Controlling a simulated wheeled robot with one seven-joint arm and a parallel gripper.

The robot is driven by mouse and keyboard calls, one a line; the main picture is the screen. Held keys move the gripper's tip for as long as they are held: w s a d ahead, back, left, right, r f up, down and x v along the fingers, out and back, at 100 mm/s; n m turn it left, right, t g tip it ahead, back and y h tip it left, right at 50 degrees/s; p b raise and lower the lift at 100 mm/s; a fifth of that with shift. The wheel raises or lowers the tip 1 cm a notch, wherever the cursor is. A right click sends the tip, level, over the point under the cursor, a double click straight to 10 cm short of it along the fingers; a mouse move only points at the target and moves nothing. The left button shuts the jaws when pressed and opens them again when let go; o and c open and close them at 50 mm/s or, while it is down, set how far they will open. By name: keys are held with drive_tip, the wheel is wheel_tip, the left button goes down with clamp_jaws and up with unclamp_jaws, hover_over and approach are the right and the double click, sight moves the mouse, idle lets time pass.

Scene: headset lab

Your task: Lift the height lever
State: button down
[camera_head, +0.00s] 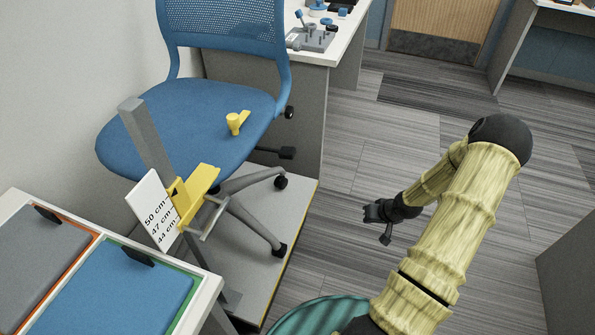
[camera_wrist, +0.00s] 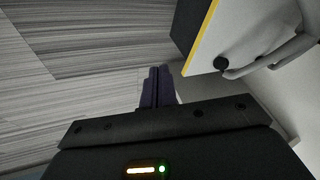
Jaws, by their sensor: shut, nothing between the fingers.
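The blue office chair (camera_head: 190,125) stands left of centre in the head view. A black paddle lever (camera_head: 287,152) sticks out to the right from under its seat, most likely the height lever. A black round knob (camera_head: 289,112) sits higher, at the seat's right side. My gripper (camera_head: 378,218) is right of the lever, well apart from it, over open floor. In the wrist view my gripper's fingers (camera_wrist: 157,88) are together with nothing between them. The lever cannot be made out there.
The chair stands on a grey platform (camera_head: 297,215) with a yellow edge. A post with a yellow pointer (camera_head: 200,185) and a height card (camera_head: 153,208) stands in front of the seat. A yellow T-shaped piece (camera_head: 236,122) lies on the seat. A desk (camera_head: 320,50) stands behind; carpet at right is clear.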

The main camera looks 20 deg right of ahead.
drive_tip(key=s+a+f+m+g+y+b, duration=0.2)
drive_tip(key=s+a+f+m+g, duration=0.2)
drive_tip(key=s+a+f, duration=0.15)
drive_tip(key=s+a+r+m+g+y+b, duration=0.25)
drive_tip(key=a+m+y, duration=0.25)
drive_tip(key=a+y, duration=0.3)
drive_tip(key=w+a+r+m+t+y+b, duration=0.3)
drive_tip(key=w+a+r+m+t+y, duration=0.25)
drive_tip(key=r, duration=0.35)
drive_tip(key=w+d+r+m+t+y+b, duration=0.1)
drive_tip(key=w+d+r+m+t+y, duration=0.1)
drive_tip(key=w+d+r+m+t, duration=0.2)
wheel_tip(320, 180, up, 3)
drive_tip(key=w+m+t, duration=0.1)
drive_tip(key=m+t, duration=0.2)
drive_tip(key=t, duration=0.3)
drive_tip(key=shift+w+d+r+y+b, duration=0.15)
drive_tip(key=shift+w+d+y+b, duration=0.15)
drive_tip(key=shift+w+d+y, duration=0.1)
drive_tip(key=shift+m, duration=0.25)
